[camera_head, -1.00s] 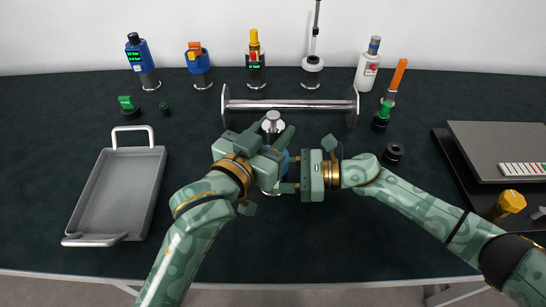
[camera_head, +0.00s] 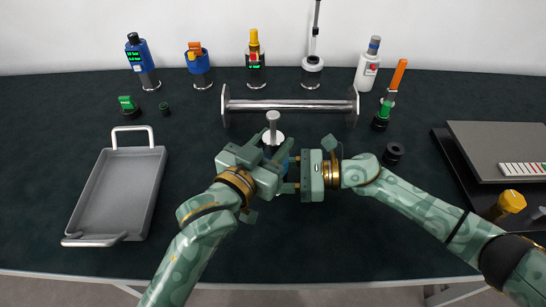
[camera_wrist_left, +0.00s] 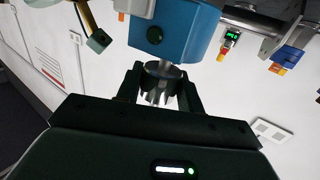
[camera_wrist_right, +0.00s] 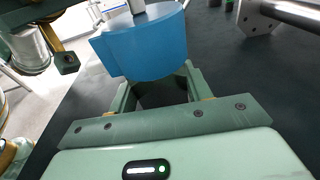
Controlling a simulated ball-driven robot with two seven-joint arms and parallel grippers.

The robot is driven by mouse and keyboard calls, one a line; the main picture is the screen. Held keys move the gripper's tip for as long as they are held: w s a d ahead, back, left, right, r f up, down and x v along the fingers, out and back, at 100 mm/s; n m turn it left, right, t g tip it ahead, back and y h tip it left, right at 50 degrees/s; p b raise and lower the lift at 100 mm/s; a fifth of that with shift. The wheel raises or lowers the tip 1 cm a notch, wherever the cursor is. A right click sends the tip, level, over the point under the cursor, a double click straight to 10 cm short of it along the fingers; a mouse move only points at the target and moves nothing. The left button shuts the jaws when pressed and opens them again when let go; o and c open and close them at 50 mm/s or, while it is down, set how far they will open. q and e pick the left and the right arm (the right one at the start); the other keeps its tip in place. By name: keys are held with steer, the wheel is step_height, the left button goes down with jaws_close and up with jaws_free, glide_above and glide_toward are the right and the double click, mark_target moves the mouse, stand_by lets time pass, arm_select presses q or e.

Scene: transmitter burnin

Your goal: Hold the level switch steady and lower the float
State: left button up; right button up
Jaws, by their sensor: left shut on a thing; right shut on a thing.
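The level switch has a blue body (camera_head: 284,160), mostly hidden by my grippers in the head view. The body also shows in the left wrist view (camera_wrist_left: 175,30) and right wrist view (camera_wrist_right: 150,46). A metal stem (camera_head: 272,119) stands up from it. The float, a silver metal piece (camera_head: 273,138), sits around the stem below its top; it shows between the fingers in the left wrist view (camera_wrist_left: 161,76). My left gripper (camera_head: 281,155) is shut on the float. My right gripper (camera_head: 293,172) is shut on the blue body from the right; their contact is partly hidden.
A metal bar on two end plates (camera_head: 290,105) lies just behind the grippers. An empty grey tray (camera_head: 90,196) is at left. A dark ring-shaped part (camera_head: 393,153) and a grey panel (camera_head: 500,150) are at right. Several devices stand along the back. The front table area is clear.

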mark_target(267, 155)
arm_select(q)
steer(key=shift+f, duration=0.9)
steer(key=o, duration=0.9)
steer(key=shift+v, duration=2.55)
